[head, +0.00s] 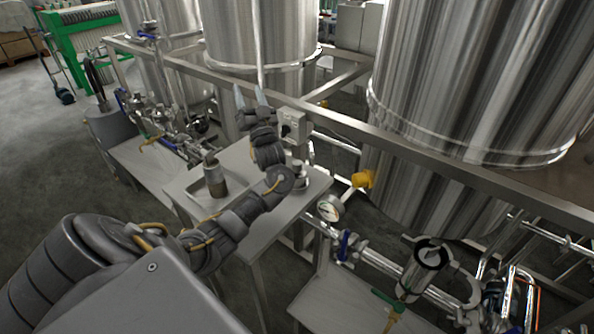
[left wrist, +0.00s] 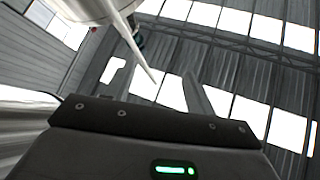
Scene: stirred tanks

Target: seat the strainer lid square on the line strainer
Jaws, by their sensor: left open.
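My left gripper (head: 250,94) is open and empty, its fingers pointing up above the small steel table. In the left wrist view its two fingers (left wrist: 171,78) stand apart with nothing between them. What looks like the line strainer (head: 427,256) is a steel cylinder with a dark round top on the pipe at the lower right, well away from the gripper. I cannot tell whether its top is open or covered. I cannot pick out the strainer lid for certain. A brown and steel cylinder (head: 214,180) stands in a shallow tray on the table. My right gripper is not in view.
The small table (head: 262,222) also carries a grey boxed instrument (head: 292,124), partly behind my arm. A steel rail (head: 350,122) crosses before the large tanks (head: 475,75). A pressure gauge (head: 329,208), a blue-handled valve (head: 344,245) and a green handle (head: 388,301) line the pipe.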

